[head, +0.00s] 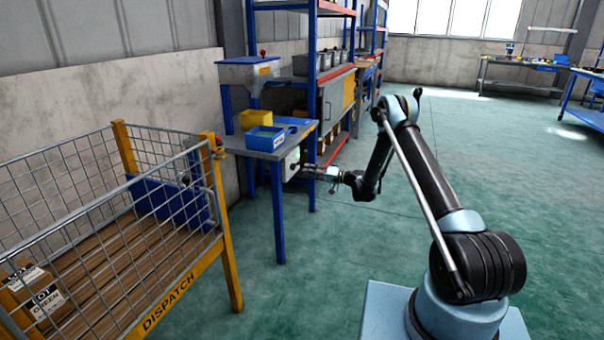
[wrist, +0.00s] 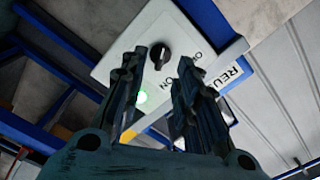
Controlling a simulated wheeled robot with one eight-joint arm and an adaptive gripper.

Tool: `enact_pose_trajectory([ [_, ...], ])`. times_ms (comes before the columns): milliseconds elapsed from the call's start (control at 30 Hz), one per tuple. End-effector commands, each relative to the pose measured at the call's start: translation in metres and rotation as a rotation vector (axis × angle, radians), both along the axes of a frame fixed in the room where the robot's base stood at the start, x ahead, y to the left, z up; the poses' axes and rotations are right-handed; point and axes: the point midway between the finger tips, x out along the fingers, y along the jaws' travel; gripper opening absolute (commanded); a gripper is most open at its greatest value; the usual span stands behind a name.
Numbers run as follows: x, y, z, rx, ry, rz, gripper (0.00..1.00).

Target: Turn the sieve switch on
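The switch box is a pale panel (wrist: 120,62) with a black rotary knob (wrist: 159,53), short lettering beside it and a glowing green lamp (wrist: 141,97). In the head view the switch box (head: 291,164) hangs at the side of the blue-legged table, just below its top. My gripper (head: 316,171) reaches toward the box from the right. In the wrist view my gripper (wrist: 166,61) is open, its fingers apart, with the knob showing beyond and between the tips. I cannot tell whether a finger touches the knob. The left finger covers part of the panel.
The table (head: 268,148) carries a blue bin (head: 266,139) and a yellow block (head: 256,119), with a hopper (head: 248,72) behind. A mesh-sided dispatch cage (head: 180,283) stands at left. Blue shelving (head: 312,50) stands behind the table. The green floor (head: 320,270) between the table and my base is clear.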

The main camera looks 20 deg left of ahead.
Motion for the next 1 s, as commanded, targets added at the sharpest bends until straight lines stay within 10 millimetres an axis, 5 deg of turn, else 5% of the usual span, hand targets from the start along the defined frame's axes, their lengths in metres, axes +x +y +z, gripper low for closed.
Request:
enact_pose_trajectory([
  [333,-0.003,-0.048,-0.001,-0.001,0.000,-0.001,0.29],
  [800,-0.004,-0.054,0.000,-0.001,0.000,0.000,0.29],
  [1000,-0.003,-0.061,0.023,-0.040,0.000,-0.003,0.29],
])
